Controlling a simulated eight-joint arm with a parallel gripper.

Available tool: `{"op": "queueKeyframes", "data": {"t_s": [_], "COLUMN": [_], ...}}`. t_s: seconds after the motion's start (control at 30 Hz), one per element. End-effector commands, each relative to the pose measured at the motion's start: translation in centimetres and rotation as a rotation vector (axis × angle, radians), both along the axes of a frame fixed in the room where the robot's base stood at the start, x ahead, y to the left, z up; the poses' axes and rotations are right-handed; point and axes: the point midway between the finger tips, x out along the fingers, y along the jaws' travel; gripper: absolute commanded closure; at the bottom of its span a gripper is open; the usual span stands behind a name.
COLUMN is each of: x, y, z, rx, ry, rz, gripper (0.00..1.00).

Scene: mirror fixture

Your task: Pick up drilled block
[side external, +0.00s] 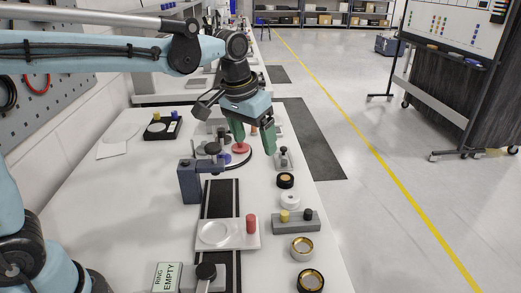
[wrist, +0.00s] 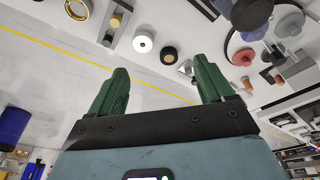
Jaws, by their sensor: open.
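My gripper (side external: 254,137) is open and empty above the far part of the white bench, with its green fingers pointing down near a red disc (side external: 241,148). In the wrist view the fingers (wrist: 163,70) are wide apart with nothing between them. A long grey block (side external: 296,223) with a yellow and a dark peg standing in it lies on the right side of the bench; it looks like the drilled block, but I cannot be sure. It also shows in the wrist view (wrist: 118,32), beyond the left finger and apart from the gripper.
A white ring (side external: 290,200), a black ring (side external: 285,180) and brass rings (side external: 302,248) line the bench's right edge. A blue-grey upright fixture (side external: 190,183) stands beside a dark rail. A white plate (side external: 231,234) carries a clear disc and red peg. A black tray (side external: 151,133) sits left.

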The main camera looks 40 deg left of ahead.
Motion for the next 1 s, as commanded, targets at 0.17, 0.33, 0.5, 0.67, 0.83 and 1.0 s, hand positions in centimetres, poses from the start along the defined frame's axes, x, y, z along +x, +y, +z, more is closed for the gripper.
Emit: {"op": "queueKeyframes", "data": {"t_s": [0.17, 0.33, 0.5, 0.67, 0.83, 1.0], "x": [3.6, 5.9, 7.0, 7.3, 7.3, 7.3], "y": [-2.3, -4.1, -5.2, -5.6, -5.5, -5.5], "z": [-1.5, -3.5, -5.0, -6.0, -8.4, -11.1], "rx": [0.009, 0.020, 0.030, 0.034, 0.034, 0.033], "ry": [0.097, 0.178, 0.228, 0.243, 0.243, 0.242], "rz": [-0.003, -0.002, -0.001, 0.000, 0.000, 0.000], "gripper": [0.19, 0.19, 0.19, 0.19, 0.19, 0.19]}}
